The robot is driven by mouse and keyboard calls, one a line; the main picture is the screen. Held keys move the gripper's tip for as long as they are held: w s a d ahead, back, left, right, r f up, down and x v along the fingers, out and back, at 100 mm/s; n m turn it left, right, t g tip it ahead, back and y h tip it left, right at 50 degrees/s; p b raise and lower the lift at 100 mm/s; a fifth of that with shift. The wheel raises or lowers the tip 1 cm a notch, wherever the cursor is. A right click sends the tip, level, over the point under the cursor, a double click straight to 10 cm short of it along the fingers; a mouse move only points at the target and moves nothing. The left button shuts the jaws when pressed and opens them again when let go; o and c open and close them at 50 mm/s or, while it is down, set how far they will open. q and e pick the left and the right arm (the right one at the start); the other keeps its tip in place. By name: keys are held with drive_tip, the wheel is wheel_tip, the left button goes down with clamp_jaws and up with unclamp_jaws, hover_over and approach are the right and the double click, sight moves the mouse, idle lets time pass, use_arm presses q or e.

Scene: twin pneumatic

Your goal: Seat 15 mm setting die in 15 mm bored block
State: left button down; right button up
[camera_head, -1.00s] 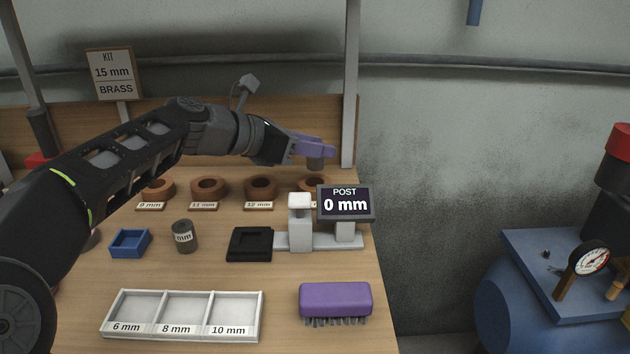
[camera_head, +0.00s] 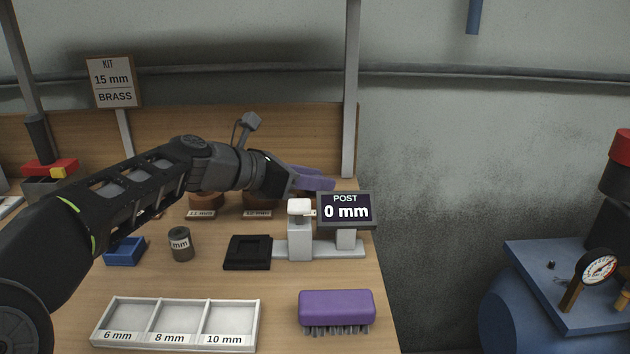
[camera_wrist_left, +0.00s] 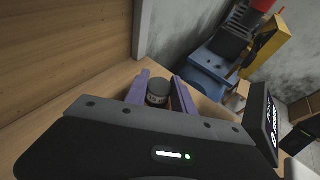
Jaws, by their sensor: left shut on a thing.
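My left gripper (camera_head: 314,181) has purple fingers and hangs low over the back right of the bench, where the rightmost bored block stood in view. In the left wrist view it is shut on a dark grey cylindrical die (camera_wrist_left: 157,92), which sits between the fingers. In the head view the die is hidden behind the fingers and the display. Brown bored blocks labelled 11 mm (camera_head: 203,201) and 12 mm (camera_head: 258,203) stand to the left, partly covered by my arm. The rightmost block is hidden, so I cannot tell whether the die touches it. My right gripper is out of view.
A post gauge with a 0 mm display (camera_head: 346,208) stands just in front of the gripper. A second grey cylinder (camera_head: 180,244), a black square holder (camera_head: 248,253), a blue tray (camera_head: 125,252), a labelled white tray (camera_head: 177,324) and a purple brush (camera_head: 336,306) lie nearer.

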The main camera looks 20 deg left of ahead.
use_arm(q)
drive_tip(key=c, duration=1.1)
unclamp_jaws()
drive_tip(key=shift+f, duration=0.1)
drive_tip(key=shift+o, duration=0.2)
drive_tip(key=shift+s+a+r, duration=0.1)
drive_tip(key=shift+r, duration=0.15)
drive_tip(key=shift+s+a+r, duration=0.15)
drive_tip(key=shift+s, duration=0.1)
drive_tip(key=p+v, duration=0.3)
drive_tip(key=v, duration=0.8)
drive_tip(key=shift+s, duration=0.1)
